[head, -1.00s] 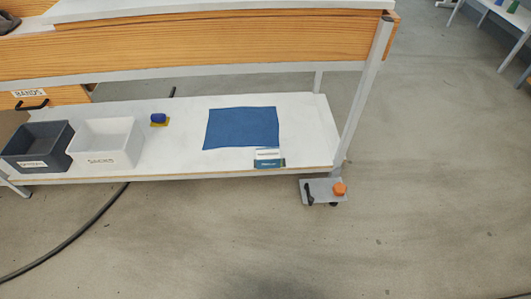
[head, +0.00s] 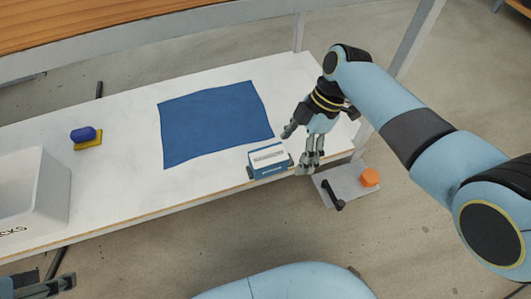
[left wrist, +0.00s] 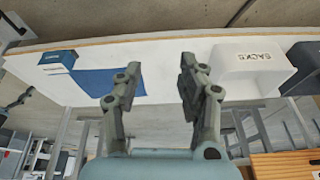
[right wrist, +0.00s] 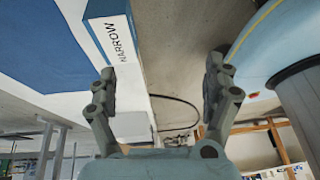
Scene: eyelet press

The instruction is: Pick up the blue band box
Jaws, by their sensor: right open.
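The blue band box (head: 262,171) has a white label on top and lies at the front edge of the white shelf, by the near corner of a blue cloth. It shows in the left wrist view (left wrist: 58,58) and, with the word NARROW, in the right wrist view (right wrist: 110,32). My right gripper (head: 297,150) is open and empty, just right of the box, fingers pointing down; its fingers (right wrist: 160,68) do not enclose the box. My left gripper (left wrist: 160,67) is open and empty, well away from the box; only part of it shows at the head view's lower left.
The blue cloth (head: 215,122) lies flat on the shelf (head: 130,180). A blue and yellow item (head: 85,137) and a white bin (head: 35,195) stand to the left. A grey plate with an orange knob (head: 370,177) is below, right of the shelf. A table leg (head: 415,35) stands behind my right arm.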

